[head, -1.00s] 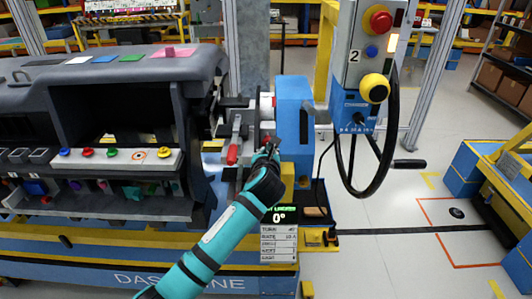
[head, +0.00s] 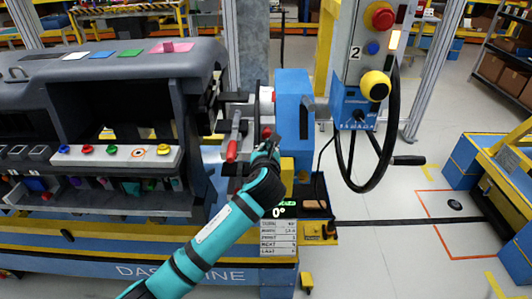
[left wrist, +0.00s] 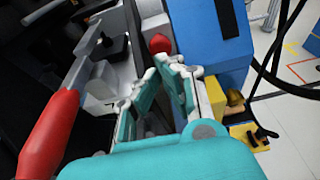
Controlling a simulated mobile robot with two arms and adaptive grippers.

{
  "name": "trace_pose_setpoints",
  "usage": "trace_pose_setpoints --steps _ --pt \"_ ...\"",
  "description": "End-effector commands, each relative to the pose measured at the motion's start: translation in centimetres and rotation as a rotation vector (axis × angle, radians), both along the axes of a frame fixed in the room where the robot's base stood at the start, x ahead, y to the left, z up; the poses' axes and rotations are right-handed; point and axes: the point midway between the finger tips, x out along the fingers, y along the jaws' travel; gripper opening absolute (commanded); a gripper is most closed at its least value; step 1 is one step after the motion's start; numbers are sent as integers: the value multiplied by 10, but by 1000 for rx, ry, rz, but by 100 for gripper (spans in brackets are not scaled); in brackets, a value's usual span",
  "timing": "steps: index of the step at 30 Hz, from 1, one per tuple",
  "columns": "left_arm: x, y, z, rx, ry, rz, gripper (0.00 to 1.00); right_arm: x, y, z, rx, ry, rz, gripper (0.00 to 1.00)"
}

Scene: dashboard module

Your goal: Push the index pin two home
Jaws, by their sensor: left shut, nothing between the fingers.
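A small red round knob (left wrist: 160,43), which looks like the head of an index pin, sits on the grey fixture in the left wrist view. It also shows as a small red spot (head: 267,132) in the head view. I see no number on it. My left gripper (head: 270,143) is shut and empty, at the fixture beside the blue housing. In the left wrist view its fingertips (left wrist: 163,68) point at the knob and lie just below it in the picture. I cannot tell whether they touch it. My right gripper is not in view.
A red-handled clamp lever (left wrist: 50,130) stands left of my gripper. The blue housing (head: 292,115) is close on its right, with a yellow block (head: 287,168) below. The dashboard module (head: 110,75) fills the left. A black handwheel (head: 392,140) stands at right.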

Motion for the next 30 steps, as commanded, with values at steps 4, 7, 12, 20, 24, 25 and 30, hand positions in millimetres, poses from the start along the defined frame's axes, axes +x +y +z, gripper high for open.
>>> trace_pose_setpoints --steps 4,7,12,20,24,25,30 --pt "-20 -1 6 -1 -1 -2 0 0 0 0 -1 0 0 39" --pt "-27 -1 8 -1 -1 -3 0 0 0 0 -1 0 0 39" --pt "-32 -1 10 0 0 -2 0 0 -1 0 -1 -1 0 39" --pt "-32 -1 10 0 0 -2 0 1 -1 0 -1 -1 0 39" --pt "-32 -1 8 -3 2 -1 0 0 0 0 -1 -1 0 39" --pt "-32 0 6 -8 7 1 0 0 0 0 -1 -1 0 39" --pt "-30 13 -55 -162 106 62 0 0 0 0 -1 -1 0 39"
